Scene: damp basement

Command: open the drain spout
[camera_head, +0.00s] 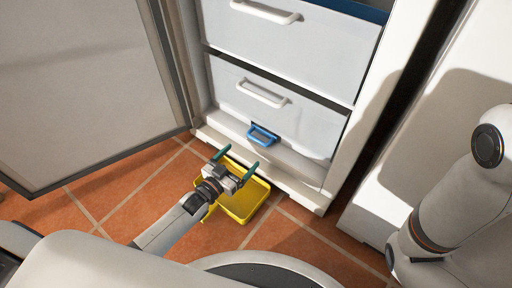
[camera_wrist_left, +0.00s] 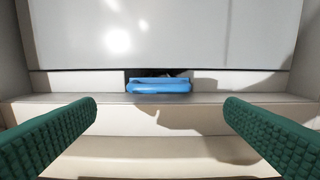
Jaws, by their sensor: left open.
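The blue drain spout (camera_head: 262,135) sits low at the front of the open freezer, below the bottom drawer. In the left wrist view the spout (camera_wrist_left: 159,86) is ahead, near the middle, in a dark notch of the pale sill. My left gripper (camera_head: 237,160) is open and empty, its green fingers pointing at the freezer. The fingers (camera_wrist_left: 161,112) are spread on either side of the spout's line, apart from it. My right gripper is not in view; part of my right arm shows at the right.
A yellow tray (camera_head: 245,206) lies on the tiled floor under my left gripper, partly hidden by it. The open freezer door (camera_head: 75,80) stands at left. Two white-handled drawers (camera_head: 255,105) are above the spout. A white cabinet side (camera_head: 385,195) is at right.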

